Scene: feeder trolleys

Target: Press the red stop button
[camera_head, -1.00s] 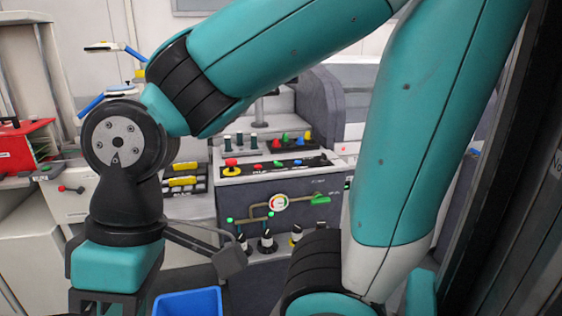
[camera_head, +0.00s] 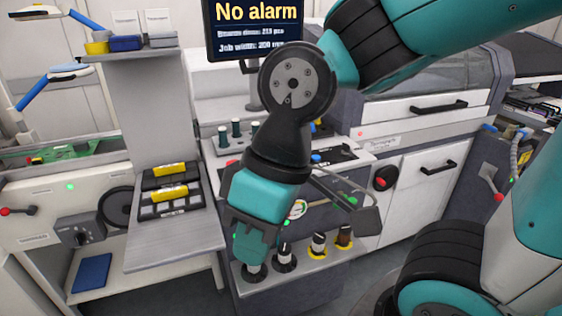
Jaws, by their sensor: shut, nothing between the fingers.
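The control panel (camera_head: 345,156) is on the grey cabinet in the middle of the view, mostly behind my arm. A small bit of red (camera_head: 231,162) shows at the panel's left edge beside my wrist; this looks like the edge of the red mushroom button, the rest being hidden. My gripper (camera_head: 250,255) points down in front of the cabinet, shut and empty. It appears lower than the panel top in the picture; its distance from the cabinet is unclear. A red knob on a black round base (camera_head: 386,177) is on the cabinet front to the right.
A screen reading "No alarm" (camera_head: 254,25) stands behind my arm. Black-and-white spools (camera_head: 318,245) stand on a low shelf near my gripper. A grey side table (camera_head: 150,258) with yellow-topped parts is left. A red-tipped lever (camera_head: 497,197) is far right.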

